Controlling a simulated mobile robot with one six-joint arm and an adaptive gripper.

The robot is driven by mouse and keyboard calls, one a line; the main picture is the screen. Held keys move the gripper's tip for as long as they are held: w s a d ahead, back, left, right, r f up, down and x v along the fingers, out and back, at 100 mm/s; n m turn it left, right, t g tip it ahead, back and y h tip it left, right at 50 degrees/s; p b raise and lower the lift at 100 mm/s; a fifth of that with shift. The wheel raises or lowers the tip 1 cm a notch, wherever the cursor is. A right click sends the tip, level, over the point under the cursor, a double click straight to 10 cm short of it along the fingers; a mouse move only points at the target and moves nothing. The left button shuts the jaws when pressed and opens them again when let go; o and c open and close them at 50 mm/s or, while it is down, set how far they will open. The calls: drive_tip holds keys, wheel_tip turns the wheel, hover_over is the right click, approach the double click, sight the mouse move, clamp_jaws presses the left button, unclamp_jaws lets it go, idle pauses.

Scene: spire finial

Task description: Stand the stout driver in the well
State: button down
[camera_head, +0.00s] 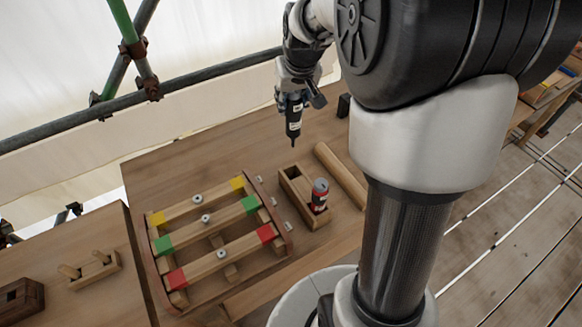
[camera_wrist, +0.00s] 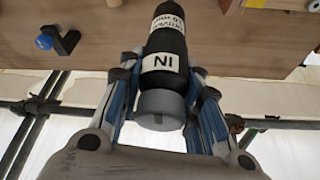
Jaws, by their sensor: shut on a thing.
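A black driver (camera_head: 294,122) with white labels hangs from my gripper (camera_head: 291,92), upright with its thin tip pointing down, above the table. In the wrist view the driver (camera_wrist: 165,45) shows a label reading "IN" and a grey end cap, with the fingers of my gripper (camera_wrist: 166,95) closed on either side of it. An open wooden box (camera_head: 287,186), which may hold the well, stands below and in front of the driver, apart from it. A red and grey can-like object (camera_head: 320,197) stands in its near right part. The inside of the box is partly hidden.
A wooden rack (camera_head: 283,235) with yellow, green and red marked bars lies left of the box. A round wooden bar (camera_head: 340,176) lies to its right. Bare table lies behind the rack.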

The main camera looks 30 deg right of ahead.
wheel_tip(320, 180, down, 19)
drive_tip(key=b, duration=0.5)
drive_tip(key=shift+s+b, duration=0.15)
drive_tip(key=shift+b, duration=0.25)
drive_tip(key=shift+a, duration=0.1)
drive_tip(key=shift+f, duration=0.15)
drive_tip(key=c, duration=1.2)
unclamp_jaws()
